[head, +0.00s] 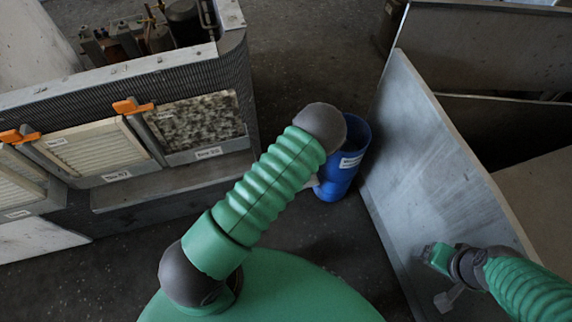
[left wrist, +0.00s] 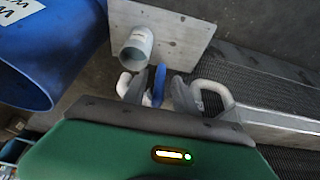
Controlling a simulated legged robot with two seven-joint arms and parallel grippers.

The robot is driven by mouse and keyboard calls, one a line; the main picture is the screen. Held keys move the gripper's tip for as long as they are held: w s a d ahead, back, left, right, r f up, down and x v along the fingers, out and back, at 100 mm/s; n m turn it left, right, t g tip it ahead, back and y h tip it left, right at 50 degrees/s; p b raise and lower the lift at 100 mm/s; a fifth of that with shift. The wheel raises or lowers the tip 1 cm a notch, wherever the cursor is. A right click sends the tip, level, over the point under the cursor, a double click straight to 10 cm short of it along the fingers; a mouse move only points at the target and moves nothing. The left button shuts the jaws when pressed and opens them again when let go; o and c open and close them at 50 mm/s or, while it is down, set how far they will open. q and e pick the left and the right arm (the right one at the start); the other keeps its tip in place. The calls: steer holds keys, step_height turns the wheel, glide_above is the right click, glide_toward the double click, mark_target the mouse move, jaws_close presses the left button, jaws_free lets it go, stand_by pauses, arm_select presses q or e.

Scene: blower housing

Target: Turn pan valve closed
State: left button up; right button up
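In the left wrist view a narrow blue piece (left wrist: 159,86), which looks like the valve handle, stands between the grey fingers of my left gripper (left wrist: 158,92). The fingers are spread to either side of it; whether they touch it is too small to tell. A light grey pipe stub (left wrist: 137,48) sits just beyond, against a pale flat plate (left wrist: 178,30). In the head view my left arm hides its own gripper and the valve. My right gripper (head: 442,278) is at the lower right before a grey panel, apart from the valve; its finger opening is unclear.
A blue bin (head: 345,172) with a white label stands past my left arm; it also fills the left of the wrist view (left wrist: 50,50). A metal housing with filter panels and orange clips (head: 132,106) stands at left. A leaning grey panel (head: 420,160) bounds the right.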

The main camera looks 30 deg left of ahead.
arm_select(q)
steer(key=shift+d+r, duration=0.15)
steer(key=shift+d, duration=0.05)
steer(key=shift+c, duration=0.6)
jaws_close()
arm_select(e)
steer(key=shift+s+d, duration=0.1)
steer(key=shift+d, duration=0.1)
